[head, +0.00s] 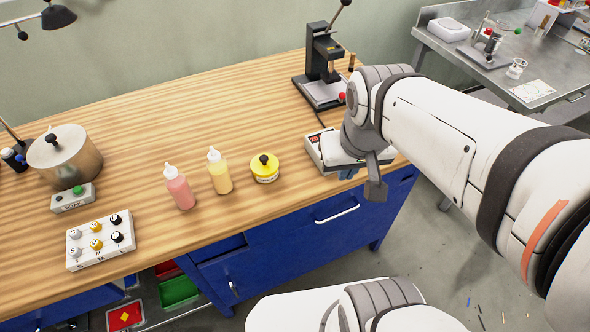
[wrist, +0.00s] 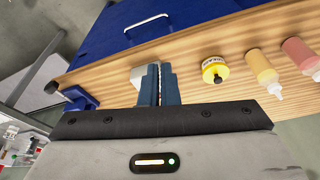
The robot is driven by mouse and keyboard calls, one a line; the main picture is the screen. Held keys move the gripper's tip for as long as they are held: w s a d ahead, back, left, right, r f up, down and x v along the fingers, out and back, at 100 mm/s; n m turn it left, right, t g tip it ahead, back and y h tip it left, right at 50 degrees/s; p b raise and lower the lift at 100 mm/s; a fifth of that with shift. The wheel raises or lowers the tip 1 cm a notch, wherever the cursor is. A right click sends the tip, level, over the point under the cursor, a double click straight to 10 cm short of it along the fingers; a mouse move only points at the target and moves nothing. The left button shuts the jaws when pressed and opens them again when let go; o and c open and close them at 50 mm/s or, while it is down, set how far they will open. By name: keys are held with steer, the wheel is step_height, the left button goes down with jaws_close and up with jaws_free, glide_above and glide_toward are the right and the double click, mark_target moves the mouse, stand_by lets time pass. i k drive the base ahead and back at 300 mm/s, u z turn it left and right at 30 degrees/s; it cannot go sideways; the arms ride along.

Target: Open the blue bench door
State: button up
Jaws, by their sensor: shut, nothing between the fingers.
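The blue bench front (head: 300,243) is below the wooden top, with a pale bar handle (head: 337,214) near its upper edge. It looks closed, and its lower part is hidden by my own body. The blue front also shows in the wrist view (wrist: 200,22), with the bar handle (wrist: 147,25) there. My gripper (wrist: 158,68) is shut and empty, apart from the bar handle.
Pink (head: 179,187) and yellow (head: 219,172) bottles and a yellow jar (head: 265,168) stand near the front edge. A black press (head: 322,55) stands behind. A pot (head: 64,155) and a knob block (head: 98,240) are at left.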

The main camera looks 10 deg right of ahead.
mark_target(242, 274)
steer(key=u, duration=2.5)
steer(key=k, duration=0.4)
steer(key=z, duration=0.2)
